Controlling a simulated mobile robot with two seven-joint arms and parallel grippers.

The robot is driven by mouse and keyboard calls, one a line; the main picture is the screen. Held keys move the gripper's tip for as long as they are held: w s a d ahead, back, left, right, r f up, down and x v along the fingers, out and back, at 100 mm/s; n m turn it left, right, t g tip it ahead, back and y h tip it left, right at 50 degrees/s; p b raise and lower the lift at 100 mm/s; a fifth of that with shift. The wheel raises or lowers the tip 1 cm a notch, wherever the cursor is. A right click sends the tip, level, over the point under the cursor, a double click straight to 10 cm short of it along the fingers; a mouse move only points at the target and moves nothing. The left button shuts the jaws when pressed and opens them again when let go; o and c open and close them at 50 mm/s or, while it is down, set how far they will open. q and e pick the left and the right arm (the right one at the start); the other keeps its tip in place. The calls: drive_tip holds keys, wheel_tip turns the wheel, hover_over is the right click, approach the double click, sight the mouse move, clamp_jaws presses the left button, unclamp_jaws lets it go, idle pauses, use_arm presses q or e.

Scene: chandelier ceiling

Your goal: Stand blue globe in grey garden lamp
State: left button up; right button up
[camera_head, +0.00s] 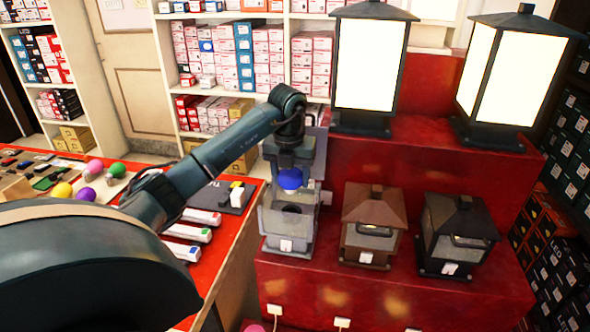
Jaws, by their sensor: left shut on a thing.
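The blue globe (290,180) hangs below my left gripper (291,167), which is shut on it and points down. The grey garden lamp (272,224) stands on the red lower step. Its body is open toward me, and a dark round socket (291,209) shows inside it. The globe is a little above the socket and apart from it, within the lamp's outline as seen here. My gripper and forearm hide part of the lamp's upper back. My right gripper is not in view.
A brown lamp (371,222) and a black lamp (457,233) stand to the right on the same step. Two lit lamps (371,64) (512,75) stand on the higher step behind. A red table (228,238) at the left holds several coloured globes and white boxes.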

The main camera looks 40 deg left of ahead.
sight(291, 192)
use_arm(q)
drive_tip(key=shift+s+f, duration=0.1)
drive_tip(key=shift+f, duration=0.4)
wheel_tip(291, 192, down, 3)
drive_tip(key=shift+r, duration=0.2)
drive_tip(key=shift+f+b, duration=0.55)
drive_tip(key=shift+f, duration=0.55)
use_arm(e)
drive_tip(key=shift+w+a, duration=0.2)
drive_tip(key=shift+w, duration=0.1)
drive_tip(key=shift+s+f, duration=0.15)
use_arm(q)
drive_tip(key=shift+r, duration=0.1)
drive_tip(key=shift+f+b, duration=0.7)
drive_tip(key=shift+f, duration=0.45)
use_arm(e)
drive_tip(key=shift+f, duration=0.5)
use_arm(q)
drive_tip(key=o, duration=1.1)
drive_tip(key=shift+c, duration=0.2)
